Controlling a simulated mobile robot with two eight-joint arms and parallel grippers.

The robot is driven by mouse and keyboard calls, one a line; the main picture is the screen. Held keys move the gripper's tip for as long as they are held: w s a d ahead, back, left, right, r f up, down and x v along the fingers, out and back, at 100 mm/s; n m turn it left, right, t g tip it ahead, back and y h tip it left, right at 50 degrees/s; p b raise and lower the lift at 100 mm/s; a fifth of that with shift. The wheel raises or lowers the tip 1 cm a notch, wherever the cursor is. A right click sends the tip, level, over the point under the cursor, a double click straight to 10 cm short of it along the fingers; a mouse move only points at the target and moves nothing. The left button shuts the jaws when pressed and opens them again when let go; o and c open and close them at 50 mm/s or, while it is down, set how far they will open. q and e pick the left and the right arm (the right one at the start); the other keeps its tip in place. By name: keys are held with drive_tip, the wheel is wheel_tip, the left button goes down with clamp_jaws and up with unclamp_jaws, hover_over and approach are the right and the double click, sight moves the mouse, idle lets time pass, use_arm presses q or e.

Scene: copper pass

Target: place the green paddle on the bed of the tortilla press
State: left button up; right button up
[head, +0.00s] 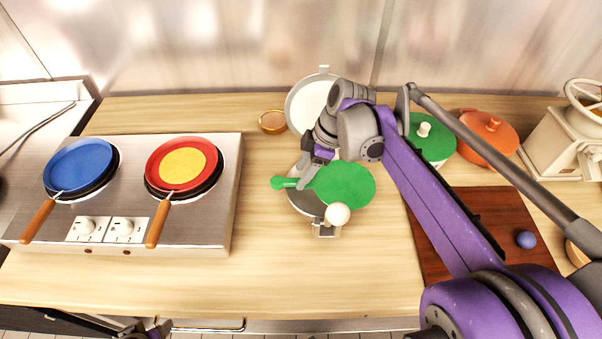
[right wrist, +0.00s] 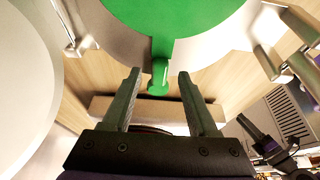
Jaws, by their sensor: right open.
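The tortilla press stands open at the middle of the counter, its pale round lid (head: 306,103) raised at the back. The green paddle (head: 345,184) lies over the grey round bed (head: 303,202), its disc reaching past the bed's right side and its handle pointing left. I cannot tell if it lies fully flat. My right gripper (head: 305,177) is above the handle. In the right wrist view its fingers (right wrist: 158,74) are open, apart from the handle (right wrist: 159,80), whose end shows between them. My left gripper (head: 146,329) barely shows at the bottom edge.
A white ball (head: 337,214) is at the press's front. A steel stove (head: 200,235) with a blue pan (head: 78,165) and a red pan (head: 206,157) stands left. A green lid (head: 437,147), an orange lid (head: 490,136) and a brown board (head: 447,255) are right. The front counter is clear.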

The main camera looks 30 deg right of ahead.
drive_tip(key=v, duration=1)
drive_tip(key=shift+r+p, duration=0.35)
drive_tip(key=shift+p, duration=0.05)
drive_tip(key=shift+d, duration=0.1)
